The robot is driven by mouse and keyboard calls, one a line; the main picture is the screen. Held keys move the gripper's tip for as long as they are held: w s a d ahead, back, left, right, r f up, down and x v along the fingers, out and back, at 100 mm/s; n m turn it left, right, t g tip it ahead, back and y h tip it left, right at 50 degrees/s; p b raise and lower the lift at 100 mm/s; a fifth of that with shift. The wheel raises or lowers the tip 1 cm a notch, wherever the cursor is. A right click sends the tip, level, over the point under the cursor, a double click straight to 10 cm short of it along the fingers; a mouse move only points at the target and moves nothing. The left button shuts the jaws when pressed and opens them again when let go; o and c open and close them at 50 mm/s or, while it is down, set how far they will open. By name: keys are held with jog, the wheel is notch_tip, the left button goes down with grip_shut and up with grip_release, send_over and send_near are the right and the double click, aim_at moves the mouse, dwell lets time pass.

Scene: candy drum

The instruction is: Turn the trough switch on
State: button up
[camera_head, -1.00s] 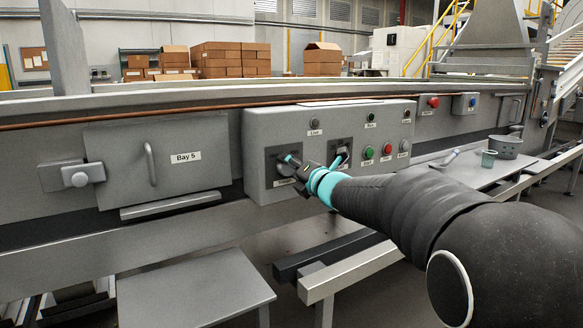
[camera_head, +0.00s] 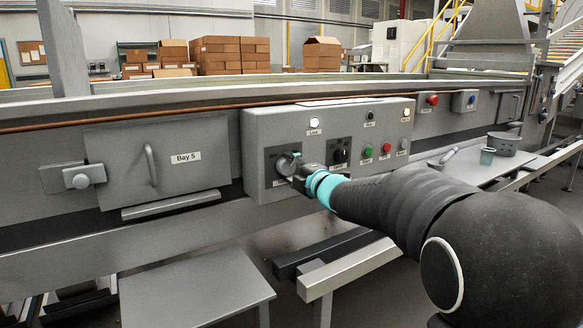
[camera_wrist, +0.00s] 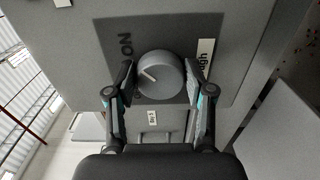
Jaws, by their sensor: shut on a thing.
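The trough switch is a round grey knob (camera_wrist: 160,76) with a pale pointer line, set on a dark plate (camera_wrist: 112,28) marked ON. In the wrist view the pointer line slants toward the ON side. A partly hidden white label (camera_wrist: 206,55) ends in "ugh". My gripper (camera_wrist: 160,84) has one finger on each side of the knob and is closed on it. In the head view my gripper (camera_head: 294,164) is at the left dial of the grey control box (camera_head: 262,130) and covers part of it. The Live lamp (camera_head: 314,122) glows white.
A second black switch (camera_head: 341,155) is just right of my gripper. Green (camera_head: 367,151) and red (camera_head: 387,148) buttons are further right. A lamp (camera_head: 406,113) at the box's top right glows. The Bay 5 door (camera_head: 185,175) is left, and a grey table (camera_head: 195,290) stands below.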

dwell(0.4)
jog(key=o, duration=1.1)
jog(key=shift+o, duration=0.2)
jog(key=v, duration=1.2)
